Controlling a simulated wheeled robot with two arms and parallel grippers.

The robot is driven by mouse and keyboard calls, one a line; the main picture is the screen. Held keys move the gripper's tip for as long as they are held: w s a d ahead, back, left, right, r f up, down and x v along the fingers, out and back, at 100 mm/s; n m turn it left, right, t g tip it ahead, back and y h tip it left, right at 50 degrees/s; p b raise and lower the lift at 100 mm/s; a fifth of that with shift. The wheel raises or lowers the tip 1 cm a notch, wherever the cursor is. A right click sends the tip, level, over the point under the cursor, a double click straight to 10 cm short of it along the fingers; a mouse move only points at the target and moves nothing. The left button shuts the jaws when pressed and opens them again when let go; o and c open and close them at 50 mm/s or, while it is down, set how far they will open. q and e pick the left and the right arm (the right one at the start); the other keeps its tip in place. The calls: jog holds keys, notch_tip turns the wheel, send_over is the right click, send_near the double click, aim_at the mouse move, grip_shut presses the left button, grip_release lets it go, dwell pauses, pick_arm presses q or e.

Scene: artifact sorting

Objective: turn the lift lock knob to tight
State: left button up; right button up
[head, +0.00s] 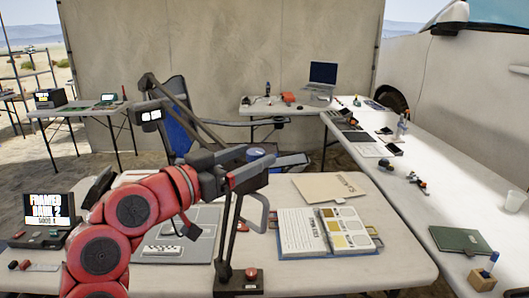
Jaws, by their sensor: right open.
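A dark upright stand (228,235) rises from the front of the near table, with a jointed arm and a small lit head (150,115) above it. A red round part (251,272) sits on its dark base; I cannot tell whether this is the lift lock knob, and no tight marking is readable. A grey looped handle (258,212) shows at the right of the upright. My left gripper does not show clearly.
An open binder (300,232) and a tan folder (330,187) lie right of the stand. A display box (48,210) stands at the left. The long right table (440,190) holds a green book (460,240), a white cup (515,200) and small items.

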jog(key=v, duration=1.2)
jog(key=shift+s+b, duration=0.2)
jog(key=shift+b, duration=0.15)
jog(key=shift+a, duration=0.15)
